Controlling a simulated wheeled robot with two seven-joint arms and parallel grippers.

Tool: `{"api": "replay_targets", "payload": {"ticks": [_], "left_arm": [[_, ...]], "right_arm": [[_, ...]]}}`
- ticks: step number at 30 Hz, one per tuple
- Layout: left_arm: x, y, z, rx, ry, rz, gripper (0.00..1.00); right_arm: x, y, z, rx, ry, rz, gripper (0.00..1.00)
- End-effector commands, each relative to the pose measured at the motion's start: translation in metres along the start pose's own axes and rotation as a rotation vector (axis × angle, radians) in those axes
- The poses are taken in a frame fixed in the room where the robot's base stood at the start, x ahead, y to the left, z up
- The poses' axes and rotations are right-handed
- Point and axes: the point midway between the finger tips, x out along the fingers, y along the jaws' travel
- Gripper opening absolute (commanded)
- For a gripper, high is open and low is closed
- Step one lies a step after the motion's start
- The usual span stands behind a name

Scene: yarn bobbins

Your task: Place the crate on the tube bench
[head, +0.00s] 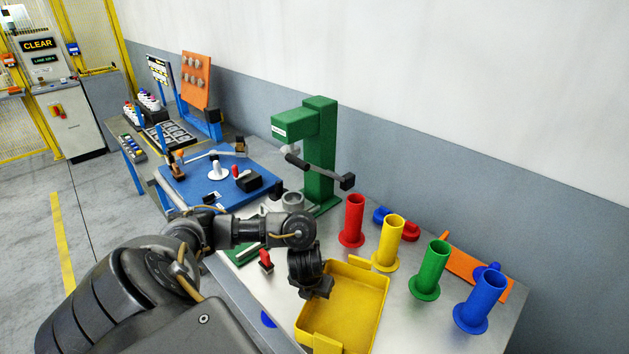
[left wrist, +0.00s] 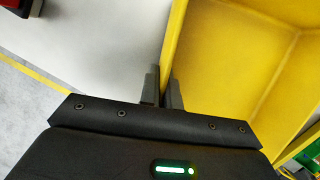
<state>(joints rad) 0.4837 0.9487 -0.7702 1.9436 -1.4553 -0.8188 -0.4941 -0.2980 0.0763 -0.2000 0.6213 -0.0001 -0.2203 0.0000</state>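The yellow crate (head: 384,283) is empty and sits over the near part of the metal bench (head: 401,317) with the colored tubes. I cannot tell whether its base touches the bench top. My left gripper (head: 318,290) is at the crate's left wall. In the left wrist view the gripper's fingers (left wrist: 163,90) are close together, one on each side of the thin crate wall (left wrist: 174,40). The crate's inside lies to the right of the fingers. My right gripper is not in view.
Red (head: 353,220), yellow (head: 389,243), green (head: 430,270) and blue (head: 480,302) tubes stand upright behind and right of the crate. A green press (head: 320,150) stands farther back. A red-topped item (head: 265,260) lies left of my gripper. Bare metal shows right of the crate.

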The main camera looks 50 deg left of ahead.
Motion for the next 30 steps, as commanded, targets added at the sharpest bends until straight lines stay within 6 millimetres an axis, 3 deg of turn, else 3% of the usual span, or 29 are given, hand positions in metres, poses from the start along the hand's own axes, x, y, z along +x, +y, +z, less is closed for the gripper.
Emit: {"api": "replay_targets", "payload": {"ticks": [1,6,15,18,21,30], "left_arm": [[0.011,0.000,-0.006,-0.002,0.007,0.001,0.00],[0.026,-0.001,-0.009,-0.002,0.003,0.000,0.00],[0.028,-0.001,-0.009,0.000,0.002,-0.001,0.00],[0.028,-0.001,-0.009,0.001,0.003,0.000,0.16],[0.028,-0.001,-0.009,0.000,0.003,0.000,0.26],[0.026,-0.001,-0.009,0.000,0.002,-0.001,0.26]], "right_arm": [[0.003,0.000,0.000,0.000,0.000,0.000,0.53],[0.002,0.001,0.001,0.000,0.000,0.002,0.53],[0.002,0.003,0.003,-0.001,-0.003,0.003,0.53],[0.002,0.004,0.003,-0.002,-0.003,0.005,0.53],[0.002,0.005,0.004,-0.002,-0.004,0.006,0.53],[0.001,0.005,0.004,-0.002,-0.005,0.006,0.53]]}}
